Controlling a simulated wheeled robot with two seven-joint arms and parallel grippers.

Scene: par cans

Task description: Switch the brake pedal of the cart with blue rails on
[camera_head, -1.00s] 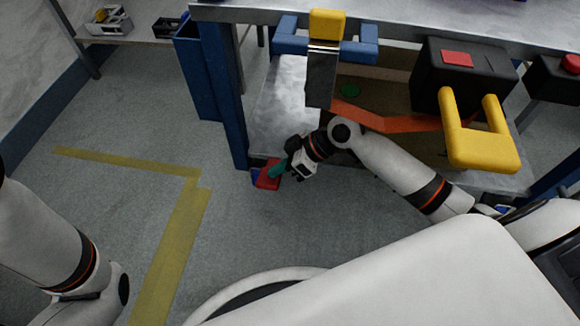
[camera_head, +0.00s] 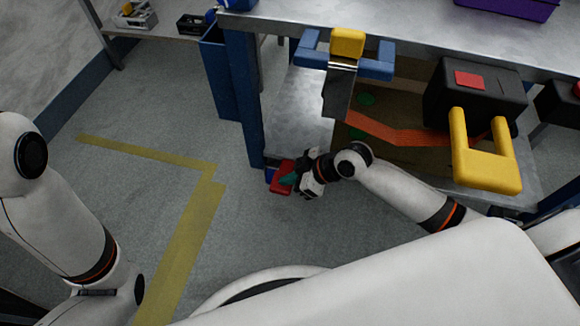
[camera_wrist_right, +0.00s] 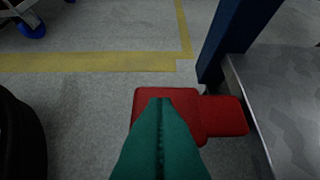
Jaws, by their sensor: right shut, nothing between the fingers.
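The cart with blue rails (camera_head: 245,100) has a metal lower shelf and blue corner posts. Its red brake pedal (camera_head: 281,177) sticks out low at the near left corner, above the grey floor. My right gripper (camera_head: 290,180) is down at the pedal, with its teal fingers shut and empty. In the right wrist view the shut fingers (camera_wrist_right: 160,104) overlap the left block of the red pedal (camera_wrist_right: 224,115). I cannot tell whether they touch it or hang just above it. The fingers hide part of the pedal. My left arm shows at the left, but its gripper is out of view.
A black box with a red button (camera_head: 470,80) and a yellow handle (camera_head: 485,160) are above my right arm. A blue bracket with a yellow block (camera_head: 347,43) hangs from the top edge. Open floor with yellow tape (camera_head: 185,250) lies left.

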